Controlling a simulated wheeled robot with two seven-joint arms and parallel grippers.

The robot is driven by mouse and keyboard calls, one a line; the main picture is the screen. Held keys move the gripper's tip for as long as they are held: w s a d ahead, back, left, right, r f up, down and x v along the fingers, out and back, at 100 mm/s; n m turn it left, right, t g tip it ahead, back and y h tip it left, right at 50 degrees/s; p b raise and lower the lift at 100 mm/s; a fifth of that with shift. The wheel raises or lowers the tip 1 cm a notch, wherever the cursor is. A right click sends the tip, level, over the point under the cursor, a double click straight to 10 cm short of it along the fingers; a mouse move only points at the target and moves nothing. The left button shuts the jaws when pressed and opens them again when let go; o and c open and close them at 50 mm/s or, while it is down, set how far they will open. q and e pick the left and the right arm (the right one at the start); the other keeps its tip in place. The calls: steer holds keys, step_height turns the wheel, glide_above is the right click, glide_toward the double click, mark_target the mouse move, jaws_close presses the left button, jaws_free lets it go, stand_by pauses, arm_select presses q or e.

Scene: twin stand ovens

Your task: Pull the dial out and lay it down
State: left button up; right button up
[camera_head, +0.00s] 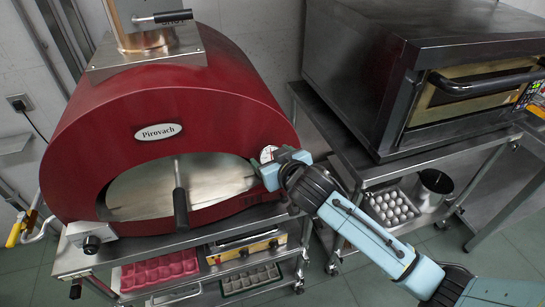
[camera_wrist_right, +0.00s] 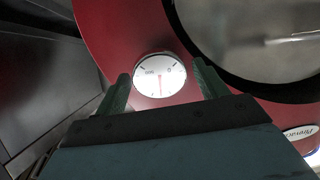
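The dial (camera_wrist_right: 159,75) is a round white gauge with black marks and a red needle, on the red front of the domed oven. In the head view the dial (camera_head: 267,153) shows at the right edge of the oven front, partly covered by my right gripper. My right gripper (camera_head: 262,168) is at the dial. In the right wrist view its two dark green fingers (camera_wrist_right: 162,82) stand apart, one on each side of the dial's lower part, with small gaps showing. I cannot tell how deep the fingertips reach. My left gripper is not in view.
The red oven (camera_head: 100,130) has a dark-handled door (camera_head: 180,205) in its opening. A steel oven (camera_head: 400,70) stands on the right stand. Below are a red tray (camera_head: 160,270), an egg tray (camera_head: 392,207) and a metal pot (camera_head: 433,188). Floor shows between the stands.

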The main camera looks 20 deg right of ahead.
steer(key=c, duration=0.8)
steer(key=shift+s+r, duration=0.1)
steer(key=shift+s, duration=0.05)
steer(key=shift+p+v, duration=1.75)
steer(key=shift+v, duration=0.25)
steer(key=shift+s+a+r, duration=0.1)
steer(key=shift+a+r, duration=0.05)
steer(key=shift+s+r+p, duration=0.1)
steer(key=shift+s+p, duration=0.2)
steer(key=p, duration=0.4)
glide_toward(270, 156)
steer(key=shift+s, duration=2.4)
steer(key=shift+a+r, duration=0.15)
